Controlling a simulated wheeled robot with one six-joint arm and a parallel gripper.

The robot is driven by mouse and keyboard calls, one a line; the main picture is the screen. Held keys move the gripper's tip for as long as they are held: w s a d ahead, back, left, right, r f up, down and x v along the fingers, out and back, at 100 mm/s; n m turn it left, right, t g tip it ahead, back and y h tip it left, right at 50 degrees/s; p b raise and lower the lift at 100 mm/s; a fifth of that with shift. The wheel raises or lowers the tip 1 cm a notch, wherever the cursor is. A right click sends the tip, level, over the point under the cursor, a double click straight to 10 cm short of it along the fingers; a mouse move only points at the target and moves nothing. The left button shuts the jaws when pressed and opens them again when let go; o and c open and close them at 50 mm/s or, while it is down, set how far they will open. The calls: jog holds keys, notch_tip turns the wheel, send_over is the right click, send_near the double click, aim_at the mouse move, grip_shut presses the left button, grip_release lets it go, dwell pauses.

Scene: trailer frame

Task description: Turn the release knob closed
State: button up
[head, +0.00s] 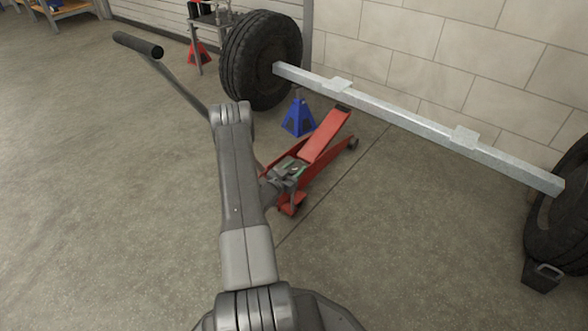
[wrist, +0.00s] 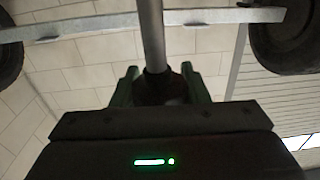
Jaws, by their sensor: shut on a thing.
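A red floor jack (head: 322,141) stands on the floor under the trailer axle. Its long handle (head: 180,87) slants up to the left and ends in a black grip. The handle also shows in the wrist view as a grey bar (wrist: 152,35). My gripper (head: 287,172) is at the near end of the jack, low beside the handle's base. In the wrist view my gripper (wrist: 159,85) has its green fingers on either side of a dark round knob (wrist: 160,89) and is shut on it. The knob's turn position cannot be told, and my arm hides part of the handle.
The grey axle beam (head: 420,125) spans above the jack between a left tyre (head: 260,60) and a right tyre (head: 565,215). A blue jack stand (head: 298,118) stands behind the jack. A black chock (head: 541,276) is by the right tyre. The left floor is clear.

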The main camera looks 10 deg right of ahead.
jog(key=m+g+h, duration=0.1)
jog(key=g, duration=0.1)
jog(key=m+g+h, duration=0.1)
jog(key=m+g, duration=0.1)
jog(key=m+g+h, duration=0.1)
jog(key=g, duration=0.1)
jog(key=shift+s+d+m+g+h, duration=0.15)
jog(key=shift+s+m+g+h, duration=0.15)
jog(key=shift+m, duration=0.1)
jog(key=shift+g, duration=0.3)
jog(key=o, duration=1)
jog(key=p+v, duration=0.3)
jog(key=v, duration=1)
jog(key=shift+s+a+f+p, duration=0.1)
jog(key=shift+s+a+p, duration=0.05)
jog(key=shift+a+p, duration=0.25)
jog(key=shift+c, duration=0.3)
